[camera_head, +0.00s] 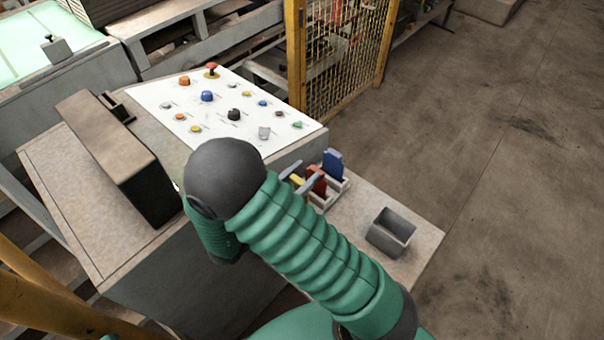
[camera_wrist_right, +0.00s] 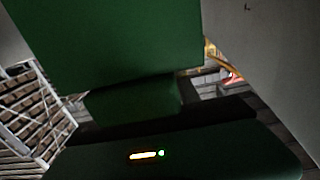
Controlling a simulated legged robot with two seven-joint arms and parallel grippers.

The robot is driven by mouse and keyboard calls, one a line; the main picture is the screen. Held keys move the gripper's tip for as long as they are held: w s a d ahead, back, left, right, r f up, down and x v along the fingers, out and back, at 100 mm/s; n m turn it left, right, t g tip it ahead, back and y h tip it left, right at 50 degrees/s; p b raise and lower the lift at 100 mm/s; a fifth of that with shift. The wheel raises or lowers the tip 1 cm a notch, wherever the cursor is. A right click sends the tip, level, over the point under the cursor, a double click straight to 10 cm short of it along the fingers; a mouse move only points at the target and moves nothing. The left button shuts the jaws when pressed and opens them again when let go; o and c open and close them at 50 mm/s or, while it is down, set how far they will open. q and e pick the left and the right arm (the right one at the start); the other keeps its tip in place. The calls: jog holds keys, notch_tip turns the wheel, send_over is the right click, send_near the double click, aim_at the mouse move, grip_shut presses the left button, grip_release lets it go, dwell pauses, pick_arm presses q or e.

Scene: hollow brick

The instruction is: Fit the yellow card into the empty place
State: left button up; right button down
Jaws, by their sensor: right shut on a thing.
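In the head view my right arm comes up from the bottom, and its right gripper (camera_head: 298,179) shows just past the wrist as two grey fingers. The fingers are shut on the yellow card (camera_head: 297,180), of which only a small part shows between them. Next to it a red card (camera_head: 317,183) and a blue card (camera_head: 333,164) stand upright in pale holders (camera_head: 335,187). My arm and gripper hide the near end of this row, so I cannot see the empty place or whether the yellow card touches a holder. My left gripper is not in view.
A sloped white panel (camera_head: 215,100) with several coloured buttons rises behind the cards. A small grey open box (camera_head: 391,232) stands on the ledge to their right. A dark block (camera_head: 120,150) sits at left. The wrist view is dark and mostly blocked by green surfaces.

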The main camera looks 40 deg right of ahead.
jog(key=shift+r, duration=0.25)
dwell(0.3)
jog(key=shift+p, duration=0.3)
jog(key=shift+f+b, duration=0.5)
jog(key=shift+f, duration=0.2)
dwell(0.4)
jog(key=shift+a, duration=0.1)
jog(key=shift+r+p, duration=0.65)
jog(key=shift+p, duration=0.05)
jog(key=shift+r, duration=0.15)
dwell(0.4)
